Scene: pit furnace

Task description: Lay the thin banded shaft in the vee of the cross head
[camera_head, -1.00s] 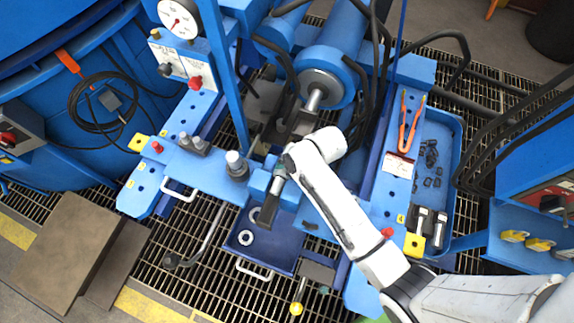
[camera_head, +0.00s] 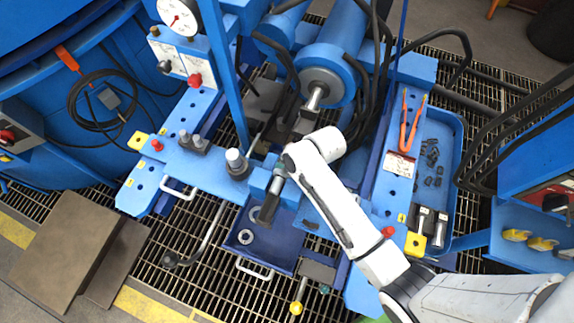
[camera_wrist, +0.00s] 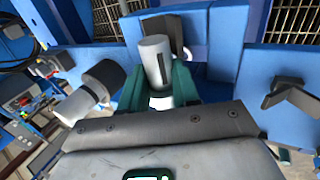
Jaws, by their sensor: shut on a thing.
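My gripper (camera_wrist: 160,98) has green fingers, shut around a light grey cylinder with a dark mark, which I take as the thin banded shaft (camera_wrist: 153,54). In the head view my gripper (camera_head: 276,184) is over the blue cross head (camera_head: 212,174), near its middle, partly covered by my arm. In the wrist view the cross head's blue face (camera_wrist: 225,76) lies behind the shaft. A dark angled bracket (camera_wrist: 291,95), perhaps a vee, stands out at the right. Another dark piece (camera_wrist: 176,36) is right behind the shaft. I cannot tell whether the shaft touches anything.
A blue tray with rings (camera_head: 262,254) lies below. A large cylinder with a ram (camera_head: 318,84) is behind. Hoses hang nearby.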

